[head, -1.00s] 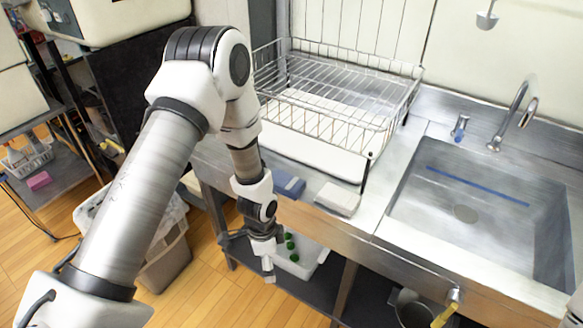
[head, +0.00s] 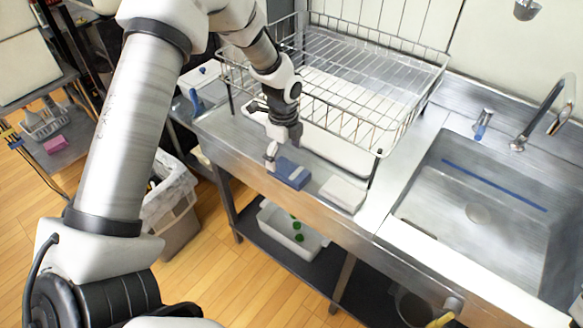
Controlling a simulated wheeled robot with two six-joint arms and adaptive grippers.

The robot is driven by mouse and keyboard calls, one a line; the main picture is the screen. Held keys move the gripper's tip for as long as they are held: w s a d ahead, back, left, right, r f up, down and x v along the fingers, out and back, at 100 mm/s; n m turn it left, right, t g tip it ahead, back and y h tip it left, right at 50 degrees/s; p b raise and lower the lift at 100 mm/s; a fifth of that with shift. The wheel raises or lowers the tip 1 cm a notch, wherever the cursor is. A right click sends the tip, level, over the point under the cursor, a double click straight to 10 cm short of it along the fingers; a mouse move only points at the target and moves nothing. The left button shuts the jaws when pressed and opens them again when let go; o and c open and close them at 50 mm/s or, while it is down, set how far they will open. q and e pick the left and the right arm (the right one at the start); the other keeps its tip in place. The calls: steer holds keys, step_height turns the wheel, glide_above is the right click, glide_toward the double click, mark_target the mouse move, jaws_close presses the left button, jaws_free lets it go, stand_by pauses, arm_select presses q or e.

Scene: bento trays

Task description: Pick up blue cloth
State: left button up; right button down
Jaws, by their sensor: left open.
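The blue cloth (head: 292,174) lies folded on the steel counter near its front edge, left of a folded white cloth (head: 343,192). My left gripper (head: 264,143) is open and empty. It hangs over the counter just up and left of the blue cloth, with a fingertip close to the cloth's left side. I cannot tell whether it touches the cloth. My right gripper is not in view.
A wire dish rack (head: 345,85) stands behind the cloths. The sink (head: 490,200) is at the right. A white bin with green items (head: 285,240) sits on the shelf below. A trash bin (head: 172,215) stands left of the counter.

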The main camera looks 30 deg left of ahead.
mark_target(284, 167)
arm_select(q)
steer(key=shift+s+a+f+p, duration=0.1)
steer(key=shift+f+p, duration=0.25)
steer(key=shift+f, duration=0.25)
steer(key=shift+s+a+f+p, duration=0.1)
steer(key=shift+f+p, duration=0.2)
steer(key=shift+f, duration=0.3)
steer(key=f, duration=0.1)
steer(key=w+f, duration=0.1)
steer(key=f, duration=0.1)
steer(key=shift+f, duration=0.1)
steer(key=shift+s+r, duration=0.2)
steer(key=c, duration=1.3)
steer(key=shift+w+r, duration=0.15)
steer(key=shift+r, duration=0.35)
step_height(284, 167, up, 2)
steer(key=shift+r+b, duration=0.1)
steer(key=shift+b, duration=0.6)
steer(key=s+d+r+b, duration=0.1)
steer(key=s+d+b, duration=0.2)
steer(key=s+d, duration=0.4)
steer(key=s, duration=0.7)
steer(key=shift+s+d+r+b, duration=0.2)
steer(key=shift+r+b, duration=0.15)
steer(key=shift+r, duration=0.05)
